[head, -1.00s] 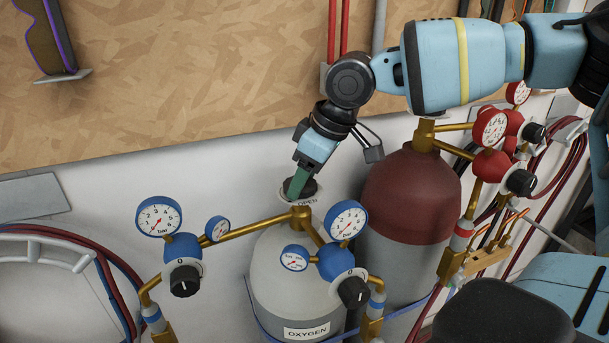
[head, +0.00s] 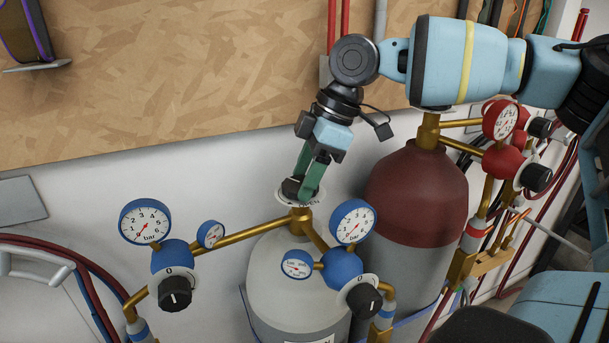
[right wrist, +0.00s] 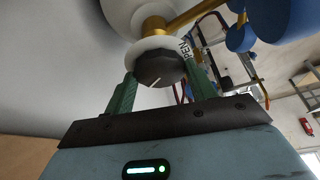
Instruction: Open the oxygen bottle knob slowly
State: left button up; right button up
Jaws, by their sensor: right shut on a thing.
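The grey oxygen bottle (head: 290,275) stands against the white wall, with its black knob (head: 291,187) on top above a brass valve. My right gripper (head: 307,188) is shut on the knob from above. In the right wrist view its green fingers (right wrist: 160,85) stand on either side of the knob. My left gripper is not in view.
Blue regulators with gauges (head: 147,222) (head: 352,222) and black knobs flank the valve on brass pipes. A dark red-topped bottle (head: 415,190) with red regulators stands close on the right. A wooden board (head: 180,70) covers the upper wall.

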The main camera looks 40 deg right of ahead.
dwell(0.4)
jog(key=o, duration=1)
jog(key=shift+r, duration=0.1)
jog(key=v, duration=0.7)
jog(key=shift+d+r, duration=0.1)
jog(key=shift+r, duration=0.2)
jog(key=shift+s+f, duration=0.1)
